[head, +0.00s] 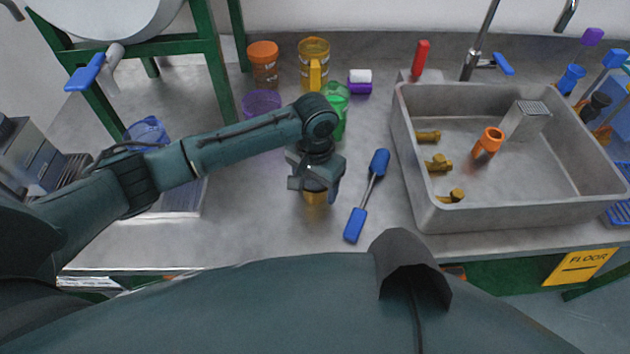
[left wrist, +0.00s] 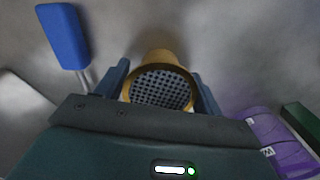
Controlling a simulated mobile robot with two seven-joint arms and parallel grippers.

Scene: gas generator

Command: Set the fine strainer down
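The fine strainer is a brass-coloured cylinder with a dark mesh face. In the head view the strainer (head: 316,197) shows just below my left gripper (head: 316,184), low over the counter near its front. In the left wrist view the strainer (left wrist: 160,87) sits between the two fingers of my left gripper (left wrist: 163,88), its mesh facing the camera. The fingers close on its sides. I cannot tell whether its lower end touches the counter. My right gripper is not in view.
A blue-handled tool (head: 367,195) lies just right of the strainer. A grey sink tray (head: 425,214) with brass fittings is further right. Counter (head: 258,225) left of the strainer is clear.

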